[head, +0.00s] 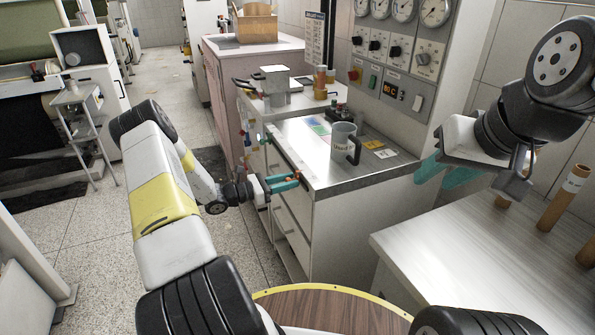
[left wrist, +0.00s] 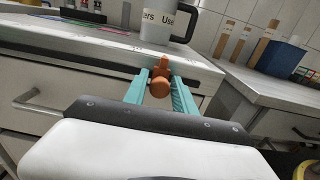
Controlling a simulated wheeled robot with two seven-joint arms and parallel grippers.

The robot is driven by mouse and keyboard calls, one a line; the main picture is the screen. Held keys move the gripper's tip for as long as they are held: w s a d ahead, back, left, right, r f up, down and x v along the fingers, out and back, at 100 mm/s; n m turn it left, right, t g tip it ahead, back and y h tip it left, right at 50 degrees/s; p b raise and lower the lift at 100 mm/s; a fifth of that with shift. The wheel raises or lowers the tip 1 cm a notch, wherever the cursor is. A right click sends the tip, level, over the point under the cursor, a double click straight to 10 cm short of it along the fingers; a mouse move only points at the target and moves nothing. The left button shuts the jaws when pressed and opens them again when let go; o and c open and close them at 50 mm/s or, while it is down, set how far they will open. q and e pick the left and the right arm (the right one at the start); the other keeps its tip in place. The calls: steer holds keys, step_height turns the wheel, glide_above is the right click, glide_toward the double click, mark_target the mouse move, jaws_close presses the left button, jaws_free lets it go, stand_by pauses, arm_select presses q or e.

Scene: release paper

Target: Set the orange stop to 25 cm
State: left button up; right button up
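The orange stop (left wrist: 159,86) is a small round knob with an upright part, at the front edge of the counter (head: 335,180). My left gripper (head: 298,178) is at that edge, level with the stop. In the left wrist view, its two teal fingers (left wrist: 160,78) stand on either side of the stop. I cannot tell whether they touch it. No scale marks are readable along the edge. My right gripper (head: 440,175) hangs empty over the right side, its teal fingers apart, partly hidden by its own body.
A grey mug (head: 343,143) stands on the counter behind the edge, near coloured cards. A panel with gauges and knobs (head: 395,55) is on the wall behind. A pale worktop (head: 470,245) with brown tubes (head: 562,198) is at the right. A round wooden top (head: 330,310) is in front.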

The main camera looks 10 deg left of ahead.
arm_select(q)
jaws_close()
stand_by(1.2)
